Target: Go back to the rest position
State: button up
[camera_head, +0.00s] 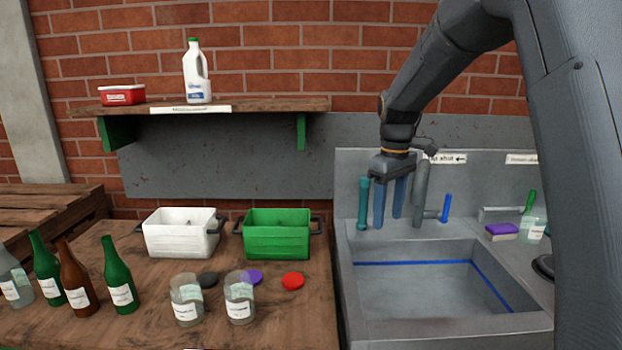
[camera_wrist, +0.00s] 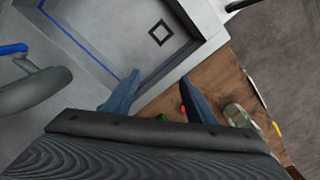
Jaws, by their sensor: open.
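My gripper (camera_head: 388,215) hangs fingers-down over the back of the sink, with its two blue fingers apart and nothing between them. It stands between the teal upright handle (camera_head: 363,204) on its left and the grey tap (camera_head: 421,190) on its right. I cannot tell whether it touches either one. The wrist view also shows the open fingers (camera_wrist: 159,90), with the sink basin (camera_wrist: 105,40) and the edge of the wooden table (camera_wrist: 215,80) beyond them. No rest position is marked in either view.
The sink (camera_head: 420,285) fills the middle right; a blue lever (camera_head: 446,208) sits by the tap. A white crate (camera_head: 180,238) and green crate (camera_head: 277,240) stand on the table, with jars (camera_head: 239,303), lids (camera_head: 293,281) and bottles (camera_head: 118,280) in front. A shelf (camera_head: 270,105) is above.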

jog(key=s+f+m+b, duration=0.2)
jog(key=s+f+m, duration=0.2)
jog(key=s+f, duration=0.4)
jog(key=s+f+m+b, duration=0.3)
jog(key=s+f, duration=0.6)
jog(key=s, duration=1)
jog(key=shift+s+d+f+m, duration=0.15)
jog(key=shift+s+m, duration=0.1)
jog(key=shift+m, duration=0.15)
